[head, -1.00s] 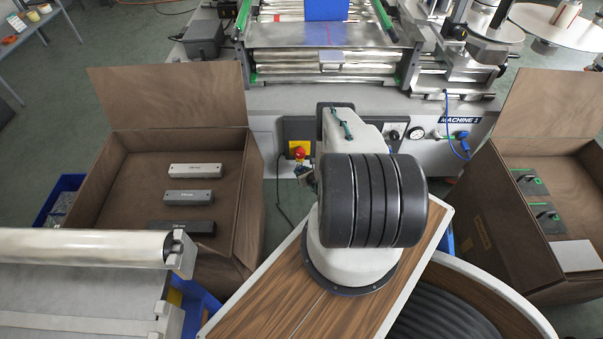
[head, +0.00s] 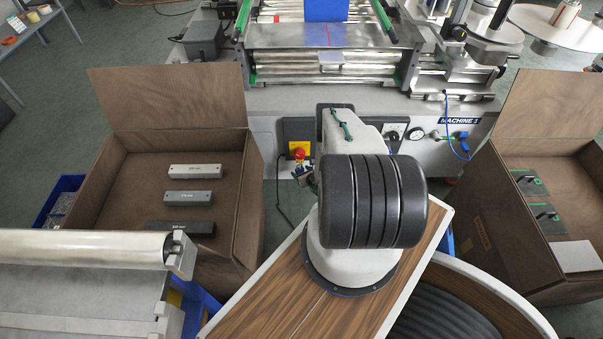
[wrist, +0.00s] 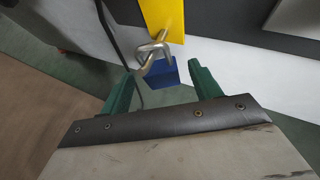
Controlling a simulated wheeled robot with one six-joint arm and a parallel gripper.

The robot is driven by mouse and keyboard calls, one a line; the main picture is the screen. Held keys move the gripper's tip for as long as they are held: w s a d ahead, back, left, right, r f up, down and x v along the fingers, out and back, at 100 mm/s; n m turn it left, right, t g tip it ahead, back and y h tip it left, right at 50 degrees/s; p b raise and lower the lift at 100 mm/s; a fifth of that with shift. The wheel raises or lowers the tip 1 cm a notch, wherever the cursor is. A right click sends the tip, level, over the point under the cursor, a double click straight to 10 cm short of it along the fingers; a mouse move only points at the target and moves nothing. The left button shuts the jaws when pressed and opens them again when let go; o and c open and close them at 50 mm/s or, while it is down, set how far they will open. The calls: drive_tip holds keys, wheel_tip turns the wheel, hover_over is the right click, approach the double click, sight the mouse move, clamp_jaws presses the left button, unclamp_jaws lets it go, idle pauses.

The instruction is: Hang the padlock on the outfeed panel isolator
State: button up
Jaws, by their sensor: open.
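The blue padlock (wrist: 161,74) shows in the wrist view just beyond my fingertips, its metal shackle (wrist: 154,48) at the lower edge of the yellow isolator plate (wrist: 163,18). The shackle appears to pass through a metal loop there; I cannot tell whether it is closed. My gripper (wrist: 158,82) is open, its green fingers apart on either side below the padlock, with no contact visible. In the head view the isolator (head: 299,149) shows a red knob on yellow, on the machine front. My arm hides much of the gripper area there.
A brown open box (head: 117,190) with several labelled bars stands at the left. Another open box (head: 482,222) with green-and-dark items stands at the right. A dark cable (wrist: 112,38) hangs left of the padlock in the wrist view. The machine front (head: 265,112) is close ahead.

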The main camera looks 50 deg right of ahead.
drive_tip(key=v, duration=0.7)
drive_tip(key=shift+s+r, duration=0.15)
drive_tip(key=shift+s, duration=0.15)
drive_tip(key=shift+a, duration=0.2)
